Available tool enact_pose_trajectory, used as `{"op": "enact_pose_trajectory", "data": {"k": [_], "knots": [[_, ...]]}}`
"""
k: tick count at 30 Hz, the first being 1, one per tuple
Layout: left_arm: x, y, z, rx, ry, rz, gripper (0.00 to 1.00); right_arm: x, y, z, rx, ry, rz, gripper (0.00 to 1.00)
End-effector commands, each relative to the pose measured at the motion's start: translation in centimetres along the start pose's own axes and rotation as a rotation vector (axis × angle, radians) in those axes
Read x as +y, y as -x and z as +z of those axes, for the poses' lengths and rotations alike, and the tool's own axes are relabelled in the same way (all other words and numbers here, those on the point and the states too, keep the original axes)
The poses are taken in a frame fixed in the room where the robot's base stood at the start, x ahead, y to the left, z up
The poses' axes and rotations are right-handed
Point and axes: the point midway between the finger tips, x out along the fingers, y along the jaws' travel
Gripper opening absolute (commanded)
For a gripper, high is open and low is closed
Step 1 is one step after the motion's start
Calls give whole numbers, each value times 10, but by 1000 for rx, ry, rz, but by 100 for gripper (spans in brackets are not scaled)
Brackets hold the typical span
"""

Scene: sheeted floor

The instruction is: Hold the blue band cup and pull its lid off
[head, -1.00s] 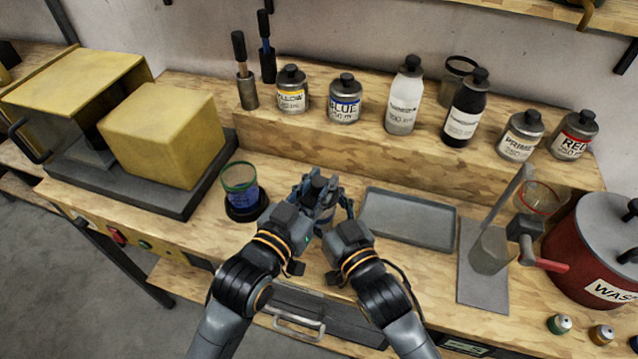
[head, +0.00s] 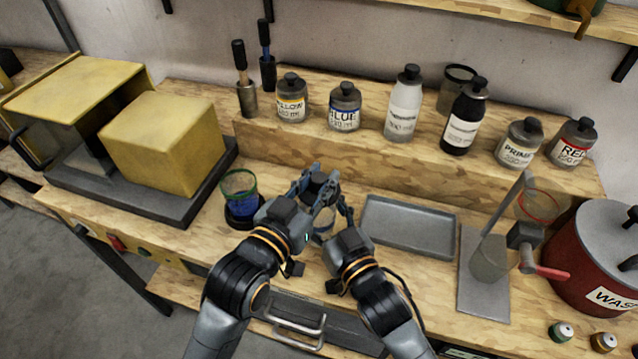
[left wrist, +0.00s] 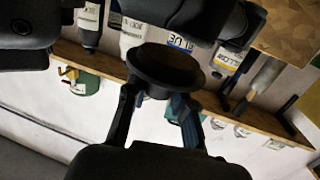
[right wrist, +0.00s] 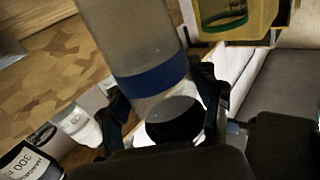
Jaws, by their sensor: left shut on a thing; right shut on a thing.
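The blue band cup (head: 324,222) is between my two grippers in the head view, mostly hidden by them. In the right wrist view it is a greyish see-through cup with a blue band (right wrist: 150,82). My right gripper (right wrist: 165,95) is shut on it, a finger on either side. The dark round lid (head: 320,184) is at the top, and my left gripper (head: 318,192) is shut on it. In the left wrist view the lid (left wrist: 165,66) is a dark disc at the fingertips. I cannot tell whether a gap parts lid and cup.
A green-rimmed cup (head: 239,182) stands on a black base at the left, beside a yellow box (head: 165,140). A grey tray (head: 408,228) and a metal stand (head: 485,285) are at the right. Bottles, among them the blue one (head: 344,108), line the raised shelf behind.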

Motion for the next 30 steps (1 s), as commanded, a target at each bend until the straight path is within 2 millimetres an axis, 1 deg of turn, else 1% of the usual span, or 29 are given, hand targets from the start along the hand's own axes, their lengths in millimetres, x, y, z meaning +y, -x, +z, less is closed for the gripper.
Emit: {"op": "enact_pose_trajectory", "data": {"k": [1, 6, 14, 15, 18, 27, 30], "knots": [[0, 0, -9, 6, 0, 0, 0, 0, 0, 2, -6, -1, 0, 7], [0, 1, -26, 4, 0, 0, 0, 0, 0, 2, -6, -2, 0, 7], [0, 1, -27, 0, 0, 0, 0, 0, 0, 2, -6, -1, 0, 7], [0, 1, -27, 0, 0, 0, 0, 0, 0, 2, -6, -1, 0, 71], [0, 1, -27, 0, -1, 0, 0, 0, 0, 2, -4, -1, 0, 90], [0, 1, -27, 0, -1, 0, 0, 0, 0, 1, -1, -1, 0, 90], [0, 1, -27, 0, -1, 0, 0, 0, 4, 1, -2, -1, 0, 90]]}}
